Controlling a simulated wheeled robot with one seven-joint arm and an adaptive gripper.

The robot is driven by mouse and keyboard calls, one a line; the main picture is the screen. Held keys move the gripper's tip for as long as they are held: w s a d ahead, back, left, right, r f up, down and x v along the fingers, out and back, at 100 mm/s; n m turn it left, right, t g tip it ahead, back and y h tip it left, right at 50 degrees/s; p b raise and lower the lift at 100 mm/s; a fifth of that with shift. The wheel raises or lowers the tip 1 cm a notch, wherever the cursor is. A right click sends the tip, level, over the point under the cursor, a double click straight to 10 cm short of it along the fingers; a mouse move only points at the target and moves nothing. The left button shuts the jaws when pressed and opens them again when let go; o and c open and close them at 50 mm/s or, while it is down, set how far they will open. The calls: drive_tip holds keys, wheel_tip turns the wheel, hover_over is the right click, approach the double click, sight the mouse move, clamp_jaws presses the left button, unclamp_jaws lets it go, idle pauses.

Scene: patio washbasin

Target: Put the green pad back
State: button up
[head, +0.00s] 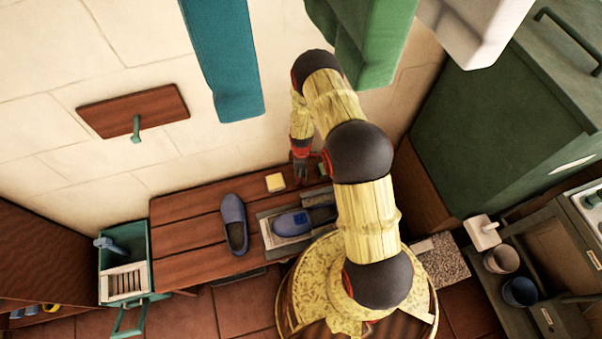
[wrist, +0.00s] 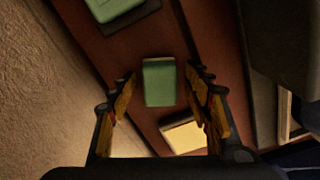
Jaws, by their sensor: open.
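The green pad (wrist: 159,80) lies on the brown wooden bench in the wrist view, between and just beyond my fingertips. In the head view only a small part of the green pad (head: 322,170) shows beside my arm. My gripper (wrist: 161,92) is open, with one finger on each side of the pad and nothing held. In the head view my gripper (head: 300,174) points down over the back of the bench. A yellow pad (wrist: 184,136) lies near the right finger; it also shows in the head view (head: 275,182).
Another green block (wrist: 116,8) on a dark base is at the top left of the wrist view. The wall stands close behind; a teal towel (head: 225,60) hangs there.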

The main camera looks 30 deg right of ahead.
drive_tip(key=shift+r, duration=0.1)
wheel_tip(320, 180, up, 12)
drive_tip(key=p, duration=0.4)
idle(0.6)
